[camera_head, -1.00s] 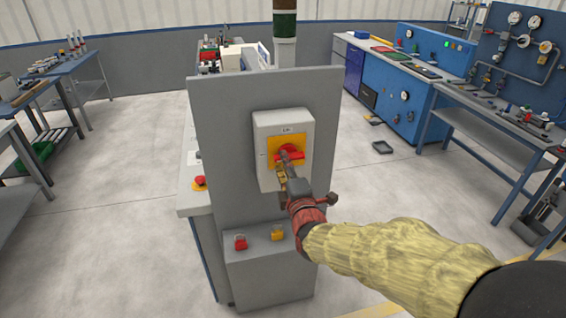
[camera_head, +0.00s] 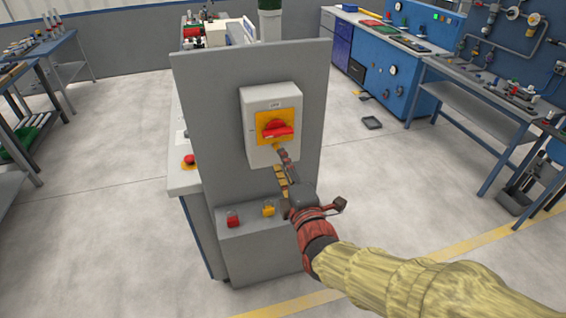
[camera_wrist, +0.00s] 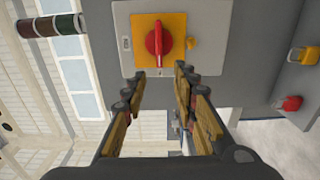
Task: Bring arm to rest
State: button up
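My gripper (camera_head: 283,168) is held in front of and just below a red rotary knob (camera_head: 277,130). The knob sits on a yellow plate on a light grey switch box (camera_head: 257,157), fixed to a grey upright panel (camera_head: 212,137). The knob lies roughly level in the head view. In the wrist view, which is turned sideways, the knob (camera_wrist: 158,44) stands upright ahead of my fingers. My fingers (camera_wrist: 162,76) are apart with nothing between them, and a gap shows between them and the knob. My arm reaches in from the lower right.
A red padlock-like piece (camera_head: 233,221) and a yellow one (camera_head: 268,208) sit on a low grey ledge under the switch box. A red push button (camera_head: 190,160) is at the panel's left. Blue benches (camera_head: 477,108) stand at the right. The floor right of the panel is mostly clear.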

jog(key=s+d+f+m+g+h, duration=0.25)
jog(key=s+f+m+g, duration=0.75)
jog(key=f, duration=0.5)
jog(key=s+d+r+m+g+h, duration=0.2)
jog(key=s+d+r+m+g, duration=0.15)
jog(key=s+d+m, duration=0.85)
jog(key=s+d+r+t, duration=0.1)
jog(key=s+d+r, duration=0.3)
jog(key=r, duration=0.3)
jog(key=shift+r+n+t, duration=0.2)
jog(key=shift+n+t, duration=0.1)
jog(key=shift+t, duration=0.05)
jog(key=shift+o, duration=0.4)
jog(key=shift+h, duration=0.25)
